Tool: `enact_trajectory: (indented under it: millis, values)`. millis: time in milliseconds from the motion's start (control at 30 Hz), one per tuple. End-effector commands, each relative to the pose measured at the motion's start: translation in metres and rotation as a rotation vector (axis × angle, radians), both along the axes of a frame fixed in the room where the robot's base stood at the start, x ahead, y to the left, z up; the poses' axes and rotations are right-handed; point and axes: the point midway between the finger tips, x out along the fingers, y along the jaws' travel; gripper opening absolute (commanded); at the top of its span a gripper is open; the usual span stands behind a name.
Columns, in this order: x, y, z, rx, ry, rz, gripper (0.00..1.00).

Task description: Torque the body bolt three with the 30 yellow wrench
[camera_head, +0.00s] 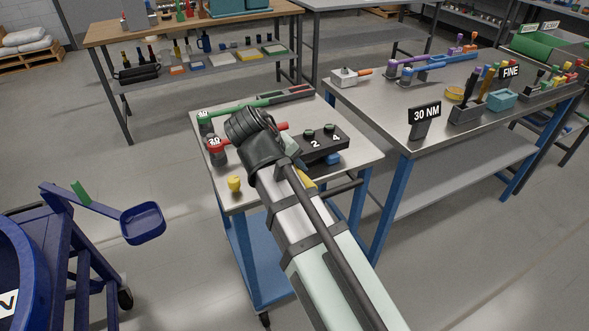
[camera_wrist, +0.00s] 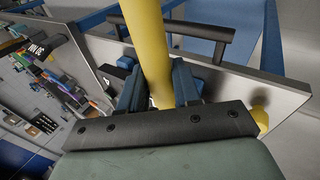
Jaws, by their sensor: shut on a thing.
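My gripper (camera_wrist: 158,88) is shut on a yellow bar (camera_wrist: 147,35), which looks like the handle of the yellow wrench. In the wrist view, the dark blue fingers press it from both sides. A dark block (camera_head: 326,146) with labels 2 and 4 and green-topped bolts stands on the small bench, right of my arm. Bolt three is not visible; my arm covers part of the block.
A green wrench (camera_head: 240,107) and a red wrench (camera_head: 222,144) lie on the small bench (camera_head: 347,137). A yellow piece (camera_head: 235,184) is at its front left. A 30 NM sign (camera_head: 424,116) stands on the right-hand bench. A blue tray (camera_head: 142,223) is at left.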

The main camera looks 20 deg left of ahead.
Motion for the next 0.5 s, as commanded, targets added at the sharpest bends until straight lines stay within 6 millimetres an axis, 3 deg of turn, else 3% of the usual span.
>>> enact_trajectory:
  millis: [500]
  values:
    - [-0.0039,0.0034,0.0005,0.000,-0.002,-0.040,0.00]
